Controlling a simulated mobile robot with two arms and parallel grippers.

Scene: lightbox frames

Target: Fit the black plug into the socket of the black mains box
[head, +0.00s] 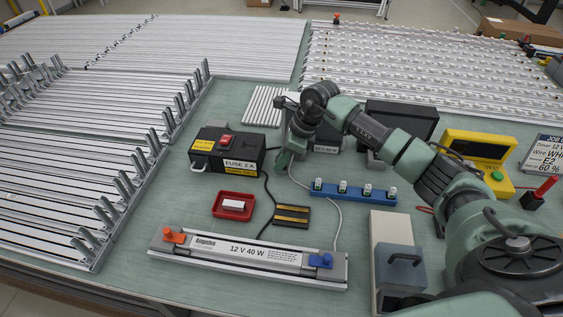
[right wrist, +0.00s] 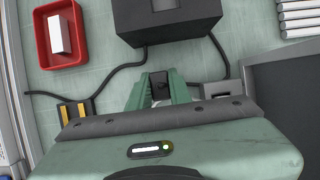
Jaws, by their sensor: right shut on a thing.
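The black mains box (head: 227,150) with a red switch and a "FUSE 2A" label stands left of my right gripper (head: 284,163). It also shows at the top of the right wrist view (right wrist: 168,22). A gap of table separates the fingers from the box. I cannot make out the socket clearly. My left gripper is not in view.
A red tray (head: 251,212) with a white block and a black-and-yellow piece (head: 291,215) lie in front. A blue connector strip (head: 352,192) is to the right. Slatted racks lie left.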

